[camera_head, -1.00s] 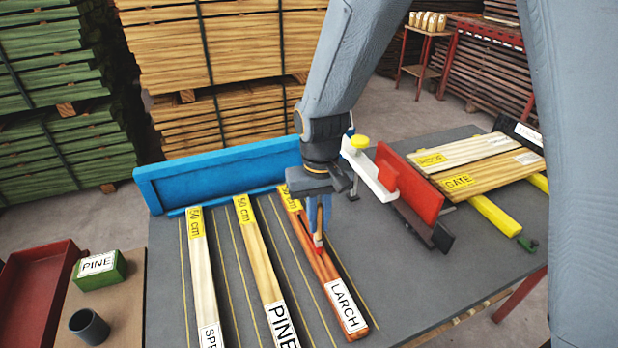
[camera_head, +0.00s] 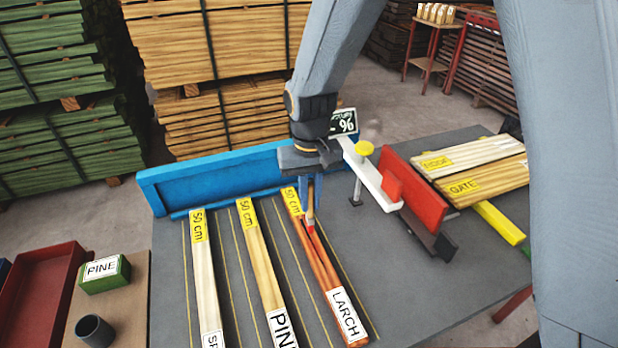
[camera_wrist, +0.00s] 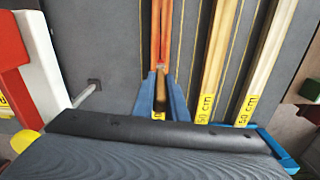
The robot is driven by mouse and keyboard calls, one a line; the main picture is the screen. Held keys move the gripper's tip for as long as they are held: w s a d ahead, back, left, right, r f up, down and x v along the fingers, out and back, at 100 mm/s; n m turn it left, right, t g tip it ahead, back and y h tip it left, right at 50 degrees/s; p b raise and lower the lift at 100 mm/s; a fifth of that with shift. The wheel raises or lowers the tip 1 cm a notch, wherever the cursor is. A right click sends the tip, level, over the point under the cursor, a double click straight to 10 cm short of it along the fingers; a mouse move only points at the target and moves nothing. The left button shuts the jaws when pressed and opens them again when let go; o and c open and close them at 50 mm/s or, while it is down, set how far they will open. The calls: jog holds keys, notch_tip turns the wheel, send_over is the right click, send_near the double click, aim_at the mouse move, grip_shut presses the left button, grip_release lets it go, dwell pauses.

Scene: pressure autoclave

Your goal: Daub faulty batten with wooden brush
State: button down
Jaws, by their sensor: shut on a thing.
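Three battens lie side by side on the grey bench: a pale one on the left (camera_head: 205,275), one labelled PINE (camera_head: 261,262) in the middle, and a reddish one labelled LARCH (camera_head: 327,277) on the right. The larch batten has a lengthwise dark gap or split, seen also in the wrist view (camera_wrist: 167,25). My gripper (camera_head: 308,200), with blue fingers, is shut on a wooden brush (camera_head: 311,215), held upright over the larch batten near its 50 cm label. The brush has a red tip. I cannot tell whether the tip touches the wood.
A blue fence (camera_head: 222,176) runs along the back of the bench. A grey cup (camera_head: 94,331) stands at lower left.

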aim_at(310, 183)
jog(key=shift+r+p, duration=1.65)
jog(key=shift+r, duration=0.75)
